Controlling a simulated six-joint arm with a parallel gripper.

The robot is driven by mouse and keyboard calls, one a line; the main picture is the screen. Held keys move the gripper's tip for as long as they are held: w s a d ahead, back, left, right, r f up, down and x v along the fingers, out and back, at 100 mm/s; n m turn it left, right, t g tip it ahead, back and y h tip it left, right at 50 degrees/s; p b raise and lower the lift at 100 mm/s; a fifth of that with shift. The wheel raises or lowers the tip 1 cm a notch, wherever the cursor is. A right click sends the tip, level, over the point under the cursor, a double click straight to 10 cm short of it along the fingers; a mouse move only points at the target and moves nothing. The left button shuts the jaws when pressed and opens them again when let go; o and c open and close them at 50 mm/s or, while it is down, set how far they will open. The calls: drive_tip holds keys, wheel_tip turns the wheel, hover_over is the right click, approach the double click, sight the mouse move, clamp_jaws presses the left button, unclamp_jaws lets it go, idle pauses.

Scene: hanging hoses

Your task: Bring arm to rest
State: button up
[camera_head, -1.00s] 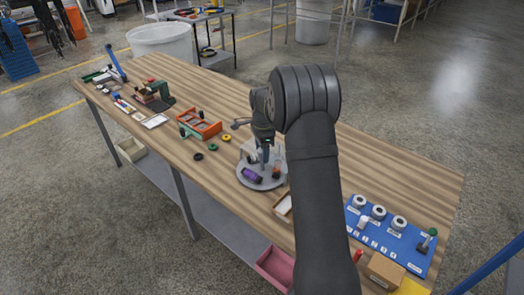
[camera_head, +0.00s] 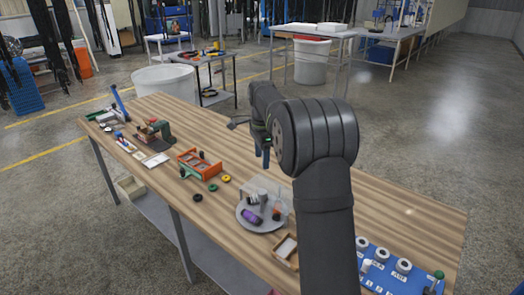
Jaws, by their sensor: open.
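My arm rises from the bottom of the head view and bends at a dark, rounded joint. My gripper (camera_head: 263,158) hangs past that joint, above the table and a little behind the round grey plate. It is open, and I see nothing held in it. Part of it is hidden by my own arm.
The table's right part is mostly clear.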

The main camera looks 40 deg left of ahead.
sight(262, 191)
wheel_tip(262, 191, up, 2)
drive_tip(key=shift+f, duration=0.1)
idle(0.6)
wheel_tip(262, 191, down, 17)
drive_tip(key=shift+f, duration=0.2)
idle(0.4)
drive_tip(key=shift+r, duration=0.1)
